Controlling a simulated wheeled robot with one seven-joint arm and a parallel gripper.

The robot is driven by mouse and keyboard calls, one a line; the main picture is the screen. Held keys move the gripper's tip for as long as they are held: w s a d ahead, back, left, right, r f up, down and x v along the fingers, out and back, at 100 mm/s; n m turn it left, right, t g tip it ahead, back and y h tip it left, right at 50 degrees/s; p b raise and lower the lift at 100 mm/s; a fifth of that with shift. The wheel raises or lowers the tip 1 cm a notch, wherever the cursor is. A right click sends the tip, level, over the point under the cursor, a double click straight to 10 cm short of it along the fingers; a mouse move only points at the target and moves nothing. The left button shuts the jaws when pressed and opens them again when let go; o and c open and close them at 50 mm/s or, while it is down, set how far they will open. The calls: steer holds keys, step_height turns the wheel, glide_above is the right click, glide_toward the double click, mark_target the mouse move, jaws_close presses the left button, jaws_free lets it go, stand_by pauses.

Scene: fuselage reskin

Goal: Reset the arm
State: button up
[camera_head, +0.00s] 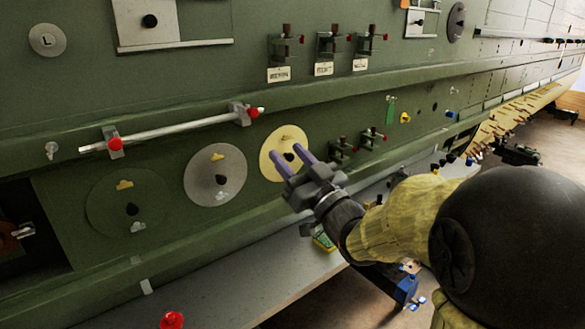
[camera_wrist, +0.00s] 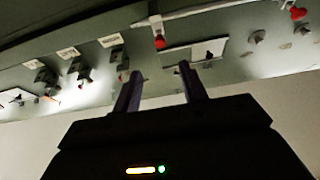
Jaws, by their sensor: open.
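My gripper (camera_head: 289,163) is open, with its two purple fingers apart and nothing visible between them. In the head view it is in front of the green fuselage panel (camera_head: 330,105), and its fingertips overlap the cream round plate (camera_head: 277,142). I cannot tell whether they touch it. My arm reaches in from the lower right in a yellow sleeve. In the wrist view the gripper (camera_wrist: 160,72) shows its two fingers pointing up toward the panel (camera_wrist: 230,65), with clear space between them.
A grey disc (camera_head: 203,187) and a green disc (camera_head: 110,215) are left of the gripper. Several labelled clamps (camera_head: 327,45) are higher up. A grey ledge (camera_head: 235,285) lies below, with a red object (camera_head: 172,320) at its front.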

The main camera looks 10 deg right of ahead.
steer(key=shift+s+f, duration=0.1)
steer(key=shift+s, duration=0.1)
steer(key=shift+w+d, duration=0.1)
steer(key=s+d+f+m+g+h, duration=0.1)
steer(key=d+f+m+g+h, duration=0.25)
steer(key=f, duration=0.65)
steer(key=s+d+f+m+g+h, duration=0.1)
steer(key=d+f+g+h, duration=0.25)
steer(key=f+h, duration=0.45)
steer(key=s+f+m+g, duration=0.1)
steer(key=s+f+g, duration=0.9)
steer(key=s, duration=0.6)
step_height(320, 180, down, 3)
steer(key=shift+r, duration=0.15)
steer(key=shift+a+y, duration=0.1)
steer(key=shift+y, duration=0.15)
